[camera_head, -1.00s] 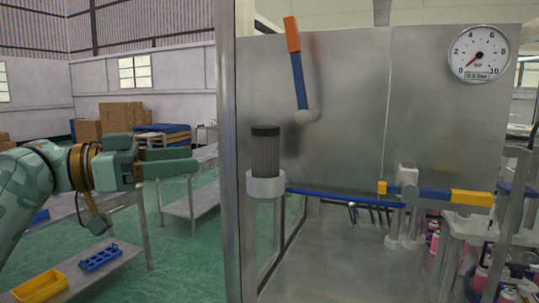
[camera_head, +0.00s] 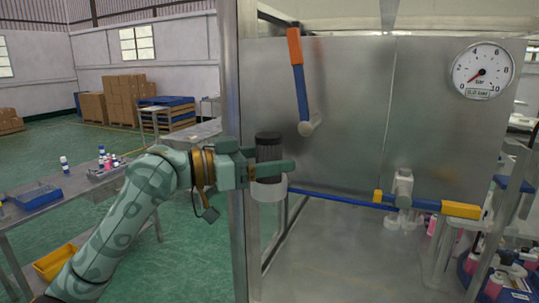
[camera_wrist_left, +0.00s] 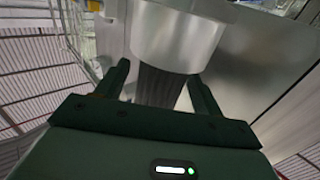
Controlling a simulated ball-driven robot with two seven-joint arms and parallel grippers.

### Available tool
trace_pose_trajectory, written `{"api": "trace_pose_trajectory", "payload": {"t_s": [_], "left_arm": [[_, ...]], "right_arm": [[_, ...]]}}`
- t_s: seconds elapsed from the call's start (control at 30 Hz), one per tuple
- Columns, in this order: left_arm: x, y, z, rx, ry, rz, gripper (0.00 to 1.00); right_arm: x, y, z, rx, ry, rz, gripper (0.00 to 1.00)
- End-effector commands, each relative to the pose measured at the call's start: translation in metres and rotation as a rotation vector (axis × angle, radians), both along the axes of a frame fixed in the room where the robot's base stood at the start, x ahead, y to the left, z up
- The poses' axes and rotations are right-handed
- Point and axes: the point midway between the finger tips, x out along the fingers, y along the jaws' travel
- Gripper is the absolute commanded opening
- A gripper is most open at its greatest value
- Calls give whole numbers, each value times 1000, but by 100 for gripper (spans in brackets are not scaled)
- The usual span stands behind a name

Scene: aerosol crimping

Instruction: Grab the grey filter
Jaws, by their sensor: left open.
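In the left wrist view the filter (camera_wrist_left: 160,86) shows between the two spread fingers (camera_wrist_left: 158,75), below the white holder (camera_wrist_left: 178,35). A gap shows beside the filter there, so the fingers are around it but not closed. My right gripper is not in view.
A metal post (camera_head: 229,80) stands just left of the filter. A blue lever with an orange end (camera_head: 300,85) hangs on the panel to the right. A blue bar with a yellow end (camera_head: 461,209) and a gauge (camera_head: 483,70) are farther right.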

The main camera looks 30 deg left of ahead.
Motion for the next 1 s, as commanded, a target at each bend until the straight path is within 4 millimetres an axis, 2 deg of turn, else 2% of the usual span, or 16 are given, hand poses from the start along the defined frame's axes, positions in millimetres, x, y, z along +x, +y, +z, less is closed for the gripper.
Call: {"api": "trace_pose_trajectory", "payload": {"t_s": [0.2, 0.23, 0.4, 0.77, 0.87, 1.0], "left_arm": [[1, -1, -1, 1, 0, 1, 68], [1, -1, -1, 1, 0, 1, 62], [1, -1, -1, 1, 0, 1, 18], [1, 0, 2, 1, -1, 1, 18], [1, 0, 10, 3, -4, 1, 18], [1, 0, 31, 5, -7, 3, 18]], "right_arm": [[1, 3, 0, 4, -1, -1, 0], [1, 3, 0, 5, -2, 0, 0], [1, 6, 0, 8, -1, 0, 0], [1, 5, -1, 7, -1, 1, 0], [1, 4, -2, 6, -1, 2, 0], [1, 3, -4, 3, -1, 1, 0]]}}
